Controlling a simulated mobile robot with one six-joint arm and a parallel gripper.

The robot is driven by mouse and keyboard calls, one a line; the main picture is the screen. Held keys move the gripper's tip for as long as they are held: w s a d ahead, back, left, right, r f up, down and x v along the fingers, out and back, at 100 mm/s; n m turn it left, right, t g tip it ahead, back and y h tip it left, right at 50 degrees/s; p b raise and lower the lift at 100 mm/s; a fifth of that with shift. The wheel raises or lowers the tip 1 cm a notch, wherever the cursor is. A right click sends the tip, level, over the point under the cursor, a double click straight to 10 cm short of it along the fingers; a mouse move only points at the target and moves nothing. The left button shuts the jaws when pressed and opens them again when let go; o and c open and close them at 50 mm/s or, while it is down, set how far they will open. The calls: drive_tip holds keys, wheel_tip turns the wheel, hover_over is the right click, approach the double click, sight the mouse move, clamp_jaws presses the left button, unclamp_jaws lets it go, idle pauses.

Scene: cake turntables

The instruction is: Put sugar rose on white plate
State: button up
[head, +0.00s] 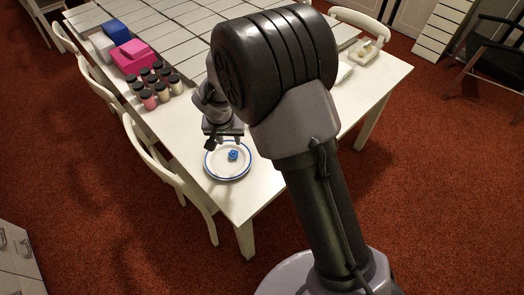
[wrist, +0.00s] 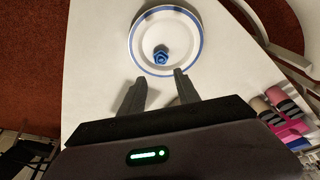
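The blue sugar rose (head: 233,155) rests on the white plate with a blue rim (head: 214,170), near the plate's middle. In the wrist view the rose (wrist: 161,55) sits inside the plate (wrist: 146,35), a little below its centre. My gripper (wrist: 158,84) is open, its two dark fingers apart with nothing between them. The fingertips are near the plate's rim, apart from the rose. In the head view my gripper (head: 224,142) hangs over the plate's far side.
The plate stands near the corner of a white table (head: 250,195). Several jars (head: 155,88) with dark lids, a pink box (head: 131,56) and a blue box (head: 117,31) stand further back. White chairs (head: 150,150) line the left side. A small tray (head: 364,53) is at the right.

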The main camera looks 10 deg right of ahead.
drive_tip(key=s+d+r+m, duration=0.1)
drive_tip(key=s+d+r, duration=0.3)
drive_tip(key=r, duration=0.5)
drive_tip(key=s+d+r+m, duration=0.1)
drive_tip(key=s+d+r, duration=0.4)
drive_tip(key=r, duration=0.3)
drive_tip(key=s+d+r+t+y, duration=0.1)
drive_tip(key=s+r, duration=0.2)
drive_tip(key=s, duration=0.6)
drive_tip(key=s+d+r+t+y, duration=0.1)
drive_tip(key=s+r, duration=0.2)
drive_tip(key=s, duration=0.7)
drive_tip(key=shift+d+r+y, duration=0.15)
drive_tip(key=shift+r+y, duration=0.15)
drive_tip(key=shift+r, duration=0.1)
drive_tip(key=shift+s, duration=0.1)
drive_tip(key=shift+f, duration=0.15)
